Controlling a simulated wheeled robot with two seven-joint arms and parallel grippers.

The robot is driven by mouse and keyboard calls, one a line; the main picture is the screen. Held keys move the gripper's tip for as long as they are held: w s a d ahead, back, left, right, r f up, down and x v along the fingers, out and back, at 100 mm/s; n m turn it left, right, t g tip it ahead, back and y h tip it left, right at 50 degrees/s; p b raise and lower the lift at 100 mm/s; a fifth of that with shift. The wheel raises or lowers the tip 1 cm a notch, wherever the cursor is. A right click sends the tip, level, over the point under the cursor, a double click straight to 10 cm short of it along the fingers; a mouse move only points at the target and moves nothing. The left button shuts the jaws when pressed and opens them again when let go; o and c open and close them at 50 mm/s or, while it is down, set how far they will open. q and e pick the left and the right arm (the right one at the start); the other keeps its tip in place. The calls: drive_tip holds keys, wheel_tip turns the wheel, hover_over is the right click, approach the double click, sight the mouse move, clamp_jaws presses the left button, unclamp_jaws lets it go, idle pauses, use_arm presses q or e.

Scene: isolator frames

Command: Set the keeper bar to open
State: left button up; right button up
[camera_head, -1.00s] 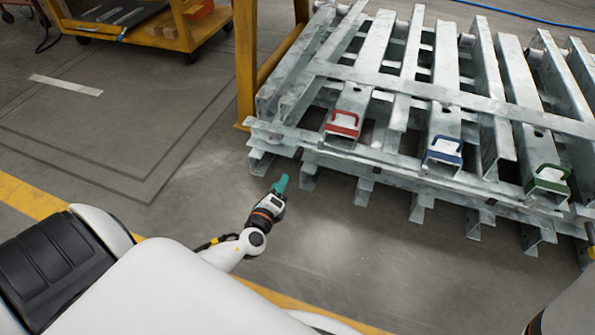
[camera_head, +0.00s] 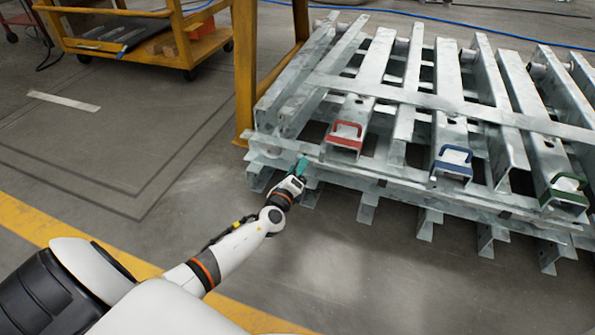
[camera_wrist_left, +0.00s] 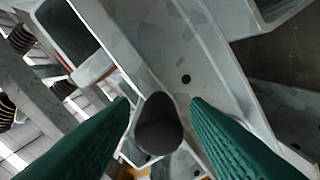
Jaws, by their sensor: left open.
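My left gripper (camera_head: 302,167) reaches the front left edge of the galvanised steel frame stack (camera_head: 440,103), just below and left of the red handle (camera_head: 345,133). In the left wrist view the green fingers of my left gripper (camera_wrist_left: 160,104) are apart. A dark grey bar with a rounded end (camera_wrist_left: 158,135) shows between them, not visibly gripped. I cannot tell for sure whether this is the keeper bar. Its far part is hidden, and in the head view my gripper covers that spot. My right gripper is out of view.
A blue handle (camera_head: 453,162) and a green handle (camera_head: 566,190) sit along the stack's front. A yellow post (camera_head: 243,70) stands at its left, with a yellow cart (camera_head: 140,35) behind. The grey floor (camera_head: 340,270) in front is clear.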

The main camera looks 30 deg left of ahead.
sight(315, 164)
use_arm(q)
drive_tip(key=shift+w+a, duration=0.1)
drive_tip(key=shift+w, duration=0.25)
drive_tip(key=shift+c, duration=0.5)
clamp_jaws()
drive_tip(key=shift+w+d, duration=0.25)
drive_tip(key=shift+d, duration=0.85)
drive_tip(key=shift+w+d, duration=0.25)
drive_tip(key=shift+d, duration=0.8)
drive_tip(key=shift+o, duration=0.5)
unclamp_jaws()
